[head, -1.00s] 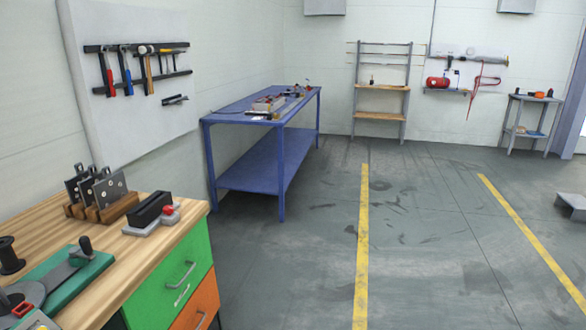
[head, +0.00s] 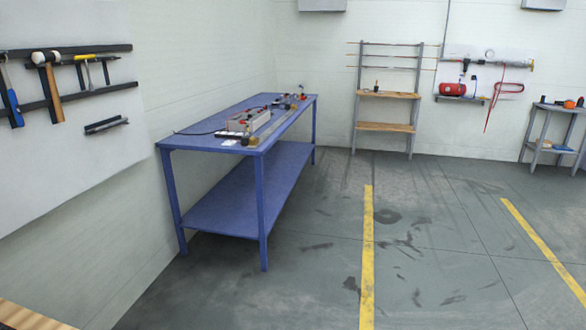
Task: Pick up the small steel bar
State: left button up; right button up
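I cannot make out a small steel bar for certain. A blue two-level table (head: 215,125) stands against the left wall. Neither of my grippers shows in the head view.
A wooden worktop corner (head: 25,318) shows at bottom left. A tool panel (head: 70,150) hangs on the left wall. A shelf rack (head: 388,96) and a small side table (head: 553,125) stand at the back. The floor with yellow lines (head: 367,250) is clear.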

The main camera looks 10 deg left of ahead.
aim_at(103, 127)
jog(key=i+j+u, duration=0.1)
jog(key=i+u, duration=0.2)
jog(key=i, duration=0.2)
jog(key=i+u, duration=0.35)
jog(key=i, duration=0.15)
jog(key=i+l+u, duration=0.3)
jog(key=i, duration=0.2)
jog(key=i+l+u, duration=0.15)
jog(key=i+u, duration=0.15)
jog(key=i, duration=0.2)
jog(key=i+j+u, duration=0.1)
jog(key=i+u, duration=0.2)
jog(key=i, duration=0.2)
jog(key=i+u, duration=0.3)
jog(key=i, duration=0.2)
